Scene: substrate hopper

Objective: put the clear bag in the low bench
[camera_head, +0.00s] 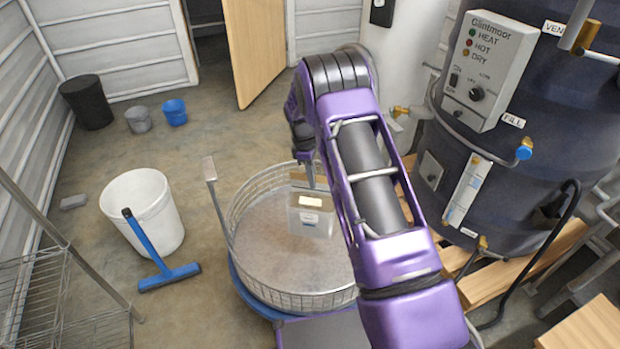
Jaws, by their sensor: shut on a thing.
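My gripper (309,180) is at the end of my purple arm, pointing down over a round wire-walled basket (250,262). It is shut on a pale grey, see-through bag (311,222) with a cream and white label on its front. The bag is upright inside the basket's outline. I cannot tell whether its bottom touches the basket floor. My arm covers the right part of the basket. A light wooden top (592,328), which may be the low bench, is cut off at the lower right corner.
A dark tank (560,130) with a control box (488,70) stands on a wooden pallet (545,255) at right. At left are a white bucket (140,205), a blue squeegee (165,275) and a wire rack (80,300). The floor behind the basket is clear.

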